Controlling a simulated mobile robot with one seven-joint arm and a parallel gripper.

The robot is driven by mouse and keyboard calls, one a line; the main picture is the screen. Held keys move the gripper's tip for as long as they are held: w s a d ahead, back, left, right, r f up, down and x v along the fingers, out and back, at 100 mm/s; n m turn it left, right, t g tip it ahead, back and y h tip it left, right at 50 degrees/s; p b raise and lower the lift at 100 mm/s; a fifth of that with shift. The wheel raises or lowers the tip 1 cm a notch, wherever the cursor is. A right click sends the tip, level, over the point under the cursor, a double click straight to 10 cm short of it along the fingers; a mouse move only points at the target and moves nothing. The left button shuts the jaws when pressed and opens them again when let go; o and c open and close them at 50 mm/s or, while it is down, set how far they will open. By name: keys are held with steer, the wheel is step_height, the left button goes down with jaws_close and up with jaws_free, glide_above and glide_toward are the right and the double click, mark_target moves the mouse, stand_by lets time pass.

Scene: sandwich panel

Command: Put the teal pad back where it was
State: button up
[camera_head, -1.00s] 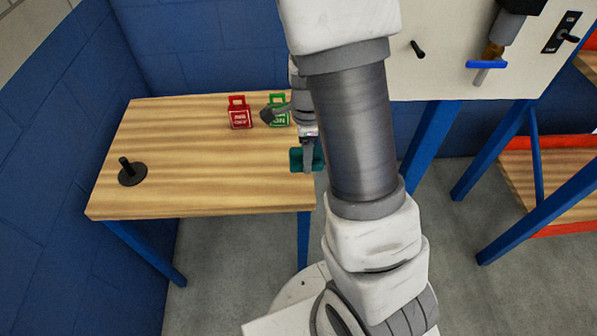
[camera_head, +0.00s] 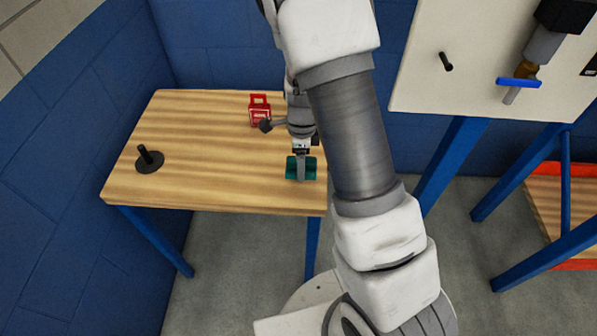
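The teal pad (camera_head: 291,168) shows near the right end of the wooden table, with teal on both sides of my finger. My gripper (camera_head: 301,174) points down at the pad, and a grey finger crosses its middle. The gripper appears shut on the pad, since the two have moved together. I cannot tell whether the pad touches the table or hangs just above it. The far finger is hidden.
A red lockout-type tag (camera_head: 260,112) stands at the back of the wooden table (camera_head: 200,165). A black peg on a round base (camera_head: 149,160) stands at the left. The middle is clear. A white panel with a blue-handled valve (camera_head: 518,82) is at the right.

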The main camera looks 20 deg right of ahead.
steer(key=shift+w+a+f, duration=0.3)
steer(key=shift+w+f, duration=0.1)
steer(key=shift+f+b, duration=0.35)
steer(key=shift+f, duration=1.55)
steer(key=shift+f, duration=0.2)
steer(key=o, duration=1.2)
steer(key=shift+o, duration=0.2)
steer(key=shift+r, duration=0.15)
